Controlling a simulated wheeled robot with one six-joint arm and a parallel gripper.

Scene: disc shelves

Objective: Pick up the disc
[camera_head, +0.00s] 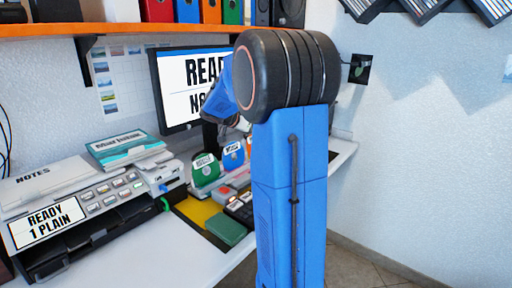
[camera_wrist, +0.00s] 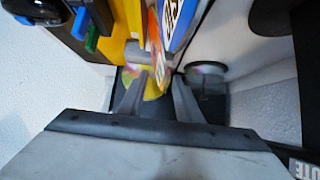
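In the head view a green disc (camera_head: 205,169) and a blue disc (camera_head: 233,156), both with white labels, stand upright on the desk beyond the printer-like machine. In the wrist view a blue, white and orange labelled disc (camera_wrist: 178,24) stands edge-on ahead. A yellow-green round piece (camera_wrist: 152,86), blurred, shows between my fingers. My gripper (camera_wrist: 158,80) has its two fingers apart, on either side of that piece; I cannot tell whether they touch it. My arm hides the gripper's tips in the head view.
A monitor (camera_head: 190,85) stands behind the discs. A green block (camera_head: 226,230) lies near the desk's front edge. An orange shelf (camera_head: 120,29) with binders hangs above. The white desk front is clear.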

